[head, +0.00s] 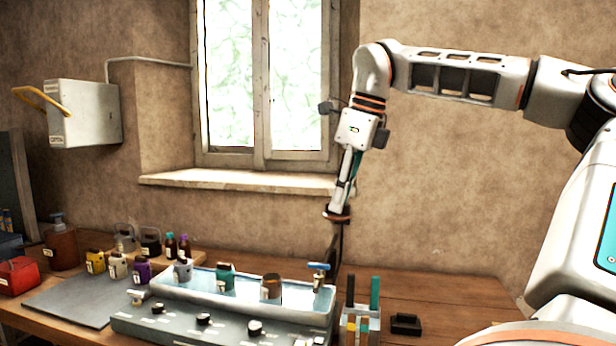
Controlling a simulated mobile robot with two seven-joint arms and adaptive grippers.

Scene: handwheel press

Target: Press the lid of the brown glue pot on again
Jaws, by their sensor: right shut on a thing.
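The brown glue pot (271,287) stands in the pale water bath (205,290), to the right of the green pot. Its top looks dark brown; at this size I cannot tell how its lid sits. My right gripper (334,262) points down at the bath's right end, beside the blue-handled tap (319,271) and apart from the pot. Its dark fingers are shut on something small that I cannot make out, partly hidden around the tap. My left gripper is out of view.
A green pot (225,274) and a grey pot (183,269) are also at the bath. A holder (360,322) with upright coloured sticks and a black tray (406,324) stand to the right. Several small pots and bottles crowd the left.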

